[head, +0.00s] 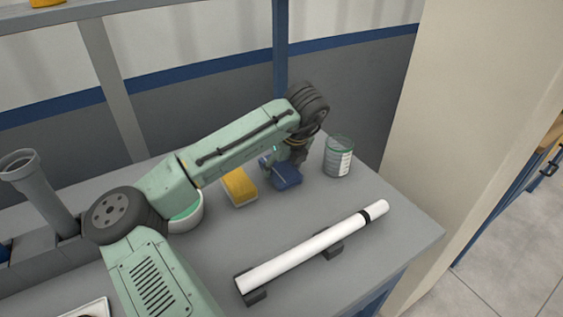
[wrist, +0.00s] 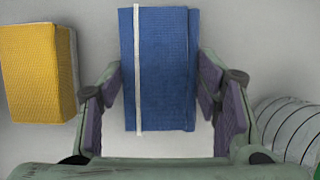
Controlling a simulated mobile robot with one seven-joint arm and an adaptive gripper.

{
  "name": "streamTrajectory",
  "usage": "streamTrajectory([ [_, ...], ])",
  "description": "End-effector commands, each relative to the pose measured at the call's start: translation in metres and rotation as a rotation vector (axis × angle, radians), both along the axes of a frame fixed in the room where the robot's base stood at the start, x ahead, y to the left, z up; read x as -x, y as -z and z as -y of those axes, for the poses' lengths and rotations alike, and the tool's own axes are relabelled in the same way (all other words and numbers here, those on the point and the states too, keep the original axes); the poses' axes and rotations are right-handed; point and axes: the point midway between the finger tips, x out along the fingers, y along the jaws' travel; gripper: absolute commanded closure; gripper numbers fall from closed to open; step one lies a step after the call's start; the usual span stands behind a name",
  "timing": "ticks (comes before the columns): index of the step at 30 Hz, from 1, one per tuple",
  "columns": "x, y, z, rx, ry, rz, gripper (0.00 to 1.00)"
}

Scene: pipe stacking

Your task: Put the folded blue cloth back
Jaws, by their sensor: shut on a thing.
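The folded blue cloth (head: 286,175) is on the grey table near its back right part. In the wrist view the blue cloth (wrist: 170,68) has a white stripe along its left side and lies between my fingers. My gripper (head: 283,168) is over the cloth and reaches down to it. The wrist view shows my gripper (wrist: 164,100) with a finger against each side of the cloth, shut on it. I cannot tell whether the cloth is lifted at all from the table.
A yellow cloth or sponge (head: 239,187) lies just left of the blue cloth. A clear marked beaker (head: 338,158) stands to its right. A white pipe (head: 310,248) rests on dark supports in front. A green-lined bowl (head: 188,215) is partly behind my arm. A grey pipe (head: 42,190) stands at left.

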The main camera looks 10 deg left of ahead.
Motion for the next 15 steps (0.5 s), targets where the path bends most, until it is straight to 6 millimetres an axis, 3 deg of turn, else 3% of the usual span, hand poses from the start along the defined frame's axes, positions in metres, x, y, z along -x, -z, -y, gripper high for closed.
streamTrajectory([
  [10, 0.0002, 0.0046, 0.0003, 0.002, -0.001, 0.000, 0.68],
  [11, 0.0000, 0.0035, 0.0002, 0.001, -0.001, 0.001, 0.40],
  [15, 0.0001, 0.0033, 0.0001, 0.001, -0.001, 0.001, 0.31],
])
